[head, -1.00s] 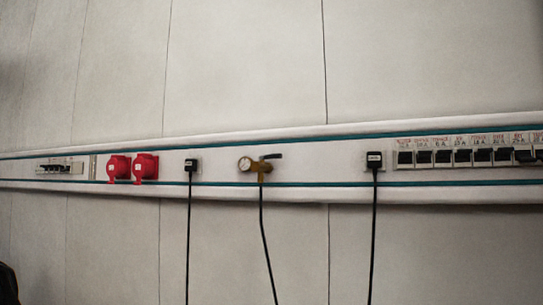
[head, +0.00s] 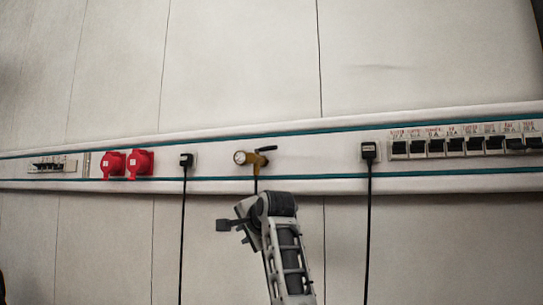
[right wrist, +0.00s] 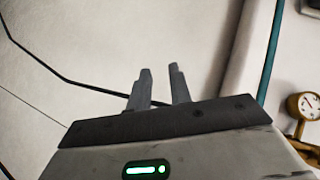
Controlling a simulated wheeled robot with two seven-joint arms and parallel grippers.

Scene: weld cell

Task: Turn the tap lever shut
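The brass tap (head: 256,164) with a round gauge sits on the wall rail in the middle of the head view. Its dark lever (head: 267,149) points right and slightly up, nearly along the rail. My right gripper (head: 222,225) is below the rail, below and left of the tap, apart from it. In the right wrist view its two fingers (right wrist: 160,72) stand a little apart with nothing between them. The gauge and part of the tap (right wrist: 300,125) show at that view's right edge; the lever is not seen there. My left gripper is not in view.
Black plugs with hanging cables sit left (head: 186,160) and right (head: 369,150) of the tap. Red sockets (head: 140,163) are further left, breakers (head: 455,147) further right. A dark cable (right wrist: 85,87) passes behind the fingers in the wrist view. The wall above the rail is clear.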

